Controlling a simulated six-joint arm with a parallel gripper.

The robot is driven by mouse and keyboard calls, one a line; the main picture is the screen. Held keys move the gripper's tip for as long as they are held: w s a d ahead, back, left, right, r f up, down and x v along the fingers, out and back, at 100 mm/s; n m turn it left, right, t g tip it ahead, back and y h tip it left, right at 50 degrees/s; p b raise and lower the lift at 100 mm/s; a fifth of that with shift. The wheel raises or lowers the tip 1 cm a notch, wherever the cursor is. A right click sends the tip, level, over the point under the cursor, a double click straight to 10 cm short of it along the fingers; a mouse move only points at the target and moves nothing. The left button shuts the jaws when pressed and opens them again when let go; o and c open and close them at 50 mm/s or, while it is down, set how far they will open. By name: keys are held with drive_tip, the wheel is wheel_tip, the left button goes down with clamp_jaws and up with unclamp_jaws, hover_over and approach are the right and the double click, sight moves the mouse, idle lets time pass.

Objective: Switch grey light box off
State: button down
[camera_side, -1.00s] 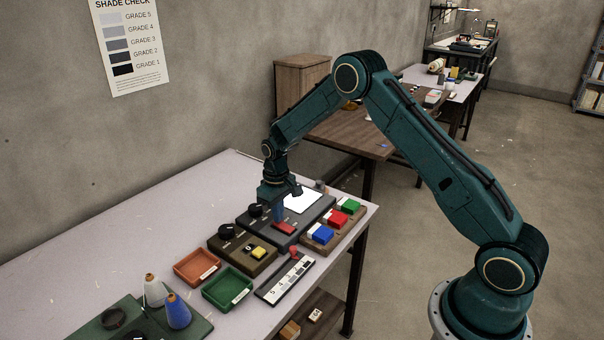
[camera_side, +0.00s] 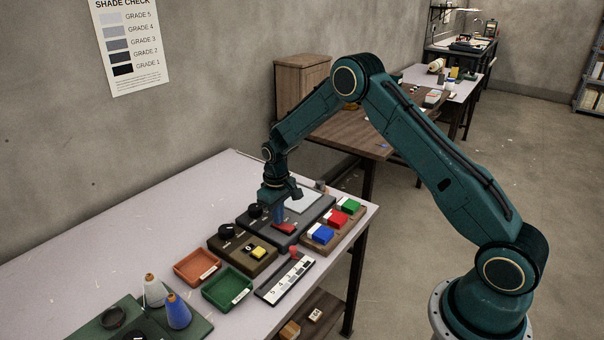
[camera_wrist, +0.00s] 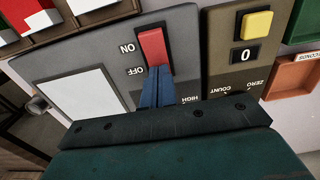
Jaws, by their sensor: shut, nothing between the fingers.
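The grey light box (camera_side: 315,217) lies on the table below my gripper. Its panel (camera_side: 304,200) looks dull pale grey in the side view, and it also shows in the wrist view (camera_wrist: 84,98). A red rocker switch (camera_wrist: 152,47) sits on the box, with ON and OFF printed beside it. The switch also shows in the side view (camera_side: 286,228). My gripper (camera_wrist: 157,76) is shut and empty, its blue fingertips at the OFF end of the switch, seemingly touching it. The fingers hide that end of the switch.
A brown counter box (camera_side: 233,253) with a yellow button (camera_side: 258,252) stands close to the left.

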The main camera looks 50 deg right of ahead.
drive_tip(key=shift+r, duration=3.5)
drive_tip(key=shift+r, duration=0.1)
